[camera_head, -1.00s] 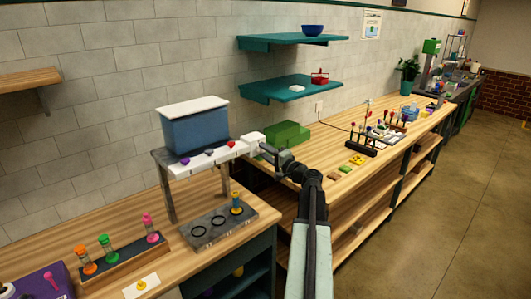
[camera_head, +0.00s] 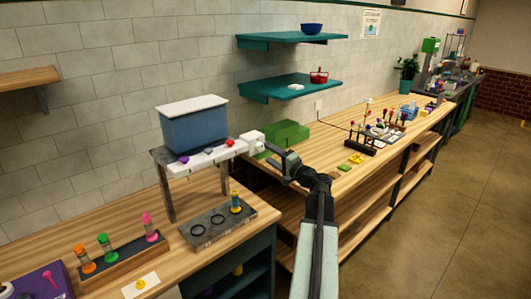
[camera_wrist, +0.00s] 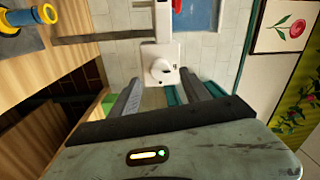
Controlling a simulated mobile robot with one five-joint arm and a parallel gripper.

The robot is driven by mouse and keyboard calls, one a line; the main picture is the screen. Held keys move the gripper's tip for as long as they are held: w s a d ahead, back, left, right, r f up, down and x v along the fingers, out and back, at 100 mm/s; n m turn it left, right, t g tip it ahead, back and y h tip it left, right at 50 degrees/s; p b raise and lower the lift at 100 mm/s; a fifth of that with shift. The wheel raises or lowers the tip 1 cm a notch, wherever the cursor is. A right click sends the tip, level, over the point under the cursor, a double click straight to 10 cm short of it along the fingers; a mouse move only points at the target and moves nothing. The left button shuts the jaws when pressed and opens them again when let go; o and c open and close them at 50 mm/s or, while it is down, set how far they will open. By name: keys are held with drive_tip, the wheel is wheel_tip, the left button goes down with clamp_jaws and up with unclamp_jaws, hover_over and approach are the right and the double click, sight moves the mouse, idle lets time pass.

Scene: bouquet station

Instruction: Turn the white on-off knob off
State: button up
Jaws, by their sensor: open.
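The white on-off knob (camera_wrist: 160,70) is round and sits on a white end plate, seen in the wrist view. In the head view the white box (camera_head: 252,140) at the right end of the dispenser bar shows, but the knob's face cannot be made out. My gripper (camera_wrist: 161,86) is open and empty, its two fingers spread either side of the knob in the picture. In the head view my gripper (camera_head: 267,148) points left at the box from close by on its right. I cannot tell if it touches the knob.
A blue tank (camera_head: 194,125) with a white lid stands above the white bar (camera_head: 210,157), which carries purple, grey and red knobs. A grey tray (camera_head: 222,228) with rings and a yellow-and-blue vial lies below. A green box (camera_head: 287,133) stands behind on the right bench.

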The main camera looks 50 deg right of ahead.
drive_tip(key=s, duration=0.3)
drive_tip(key=shift+s+a+f, duration=0.15)
drive_tip(key=shift+s, duration=0.25)
drive_tip(key=w+a+f+n+g+y, duration=0.2)
drive_tip(key=w+a+f+n+g, duration=0.15)
drive_tip(key=a, duration=0.65)
drive_tip(key=w+a+f+n+g+y, duration=0.25)
drive_tip(key=w+a+f, duration=0.2)
drive_tip(key=a, duration=0.55)
drive_tip(key=w+a+f+n+g+y, duration=0.25)
drive_tip(key=a+f, duration=0.25)
drive_tip(key=a, duration=0.5)
drive_tip(key=s+a+f+n+g, duration=0.1)
drive_tip(key=a+f+g, duration=0.1)
drive_tip(key=a, duration=0.4)
drive_tip(key=s+a+f+n+g, duration=0.1)
drive_tip(key=a+f+n+g, duration=0.1)
drive_tip(key=a+f, duration=0.2)
drive_tip(key=s+a+f+n+g+h, duration=0.1)
drive_tip(key=s+a+f+n+g, duration=0.1)
drive_tip(key=a, duration=0.6)
drive_tip(key=shift+s+a+f+g, duration=0.1)
drive_tip(key=shift+f+g, duration=0.45)
drive_tip(key=shift+f, duration=0.35)
drive_tip(key=s+a+f+n+g+h, duration=0.2)
drive_tip(key=s+a+n+g+h, duration=0.1)
drive_tip(key=s+a, duration=0.3)
drive_tip(key=shift+f+h, duration=0.35)
drive_tip(key=shift+h, duration=0.45)
